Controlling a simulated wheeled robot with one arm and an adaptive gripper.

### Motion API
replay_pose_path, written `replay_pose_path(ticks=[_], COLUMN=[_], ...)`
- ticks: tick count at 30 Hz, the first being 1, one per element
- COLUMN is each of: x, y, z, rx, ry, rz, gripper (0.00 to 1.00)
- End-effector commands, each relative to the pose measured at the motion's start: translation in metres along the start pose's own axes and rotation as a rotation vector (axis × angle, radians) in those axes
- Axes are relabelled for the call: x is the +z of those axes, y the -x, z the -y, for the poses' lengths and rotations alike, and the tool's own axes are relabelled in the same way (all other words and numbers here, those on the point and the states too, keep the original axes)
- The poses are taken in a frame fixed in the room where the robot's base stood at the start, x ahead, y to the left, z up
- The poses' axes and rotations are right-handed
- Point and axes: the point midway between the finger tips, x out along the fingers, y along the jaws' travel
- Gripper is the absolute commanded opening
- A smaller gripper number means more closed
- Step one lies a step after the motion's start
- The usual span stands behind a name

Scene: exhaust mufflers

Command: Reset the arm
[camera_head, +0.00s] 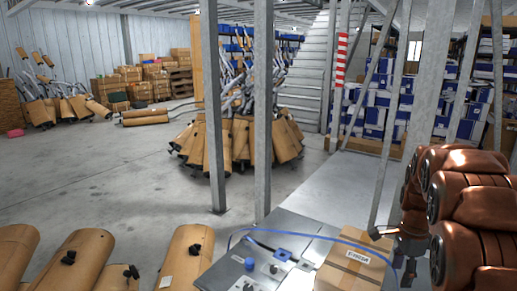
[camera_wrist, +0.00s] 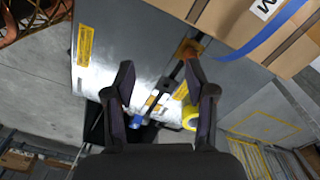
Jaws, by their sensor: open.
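My gripper (camera_wrist: 160,68) is open in the wrist view, with two dark fingers spread apart and no object held between them. Past the fingers is a grey metal surface (camera_wrist: 112,32) with yellow labels. In the head view, my reddish-brown arm is folded at the right edge. My gripper end hangs beside the right side of a cardboard box (camera_head: 352,262). Its fingers are too small and dark there to make out clearly.
The box stands on a grey metal top (camera_head: 285,225) with a blue hose (camera_head: 330,238) arching across. Large brown mufflers (camera_head: 187,255) lie at front left. Steel posts (camera_head: 263,110) stand ahead. A muffler pile (camera_head: 240,140) lies behind them. Floor at left (camera_head: 100,165) is clear.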

Motion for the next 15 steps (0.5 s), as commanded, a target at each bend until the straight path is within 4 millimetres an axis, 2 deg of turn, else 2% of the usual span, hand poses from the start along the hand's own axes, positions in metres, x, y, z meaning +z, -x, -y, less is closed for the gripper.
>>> replay_pose_path(ticks=[3, 15], x=[0.023, 0.086], y=[0.017, 0.049], z=[-0.022, -0.103], rx=[0.006, 0.037], ry=[0.129, 0.571], rz=[0.0, 0.013], gripper=[0.55, 0.55])
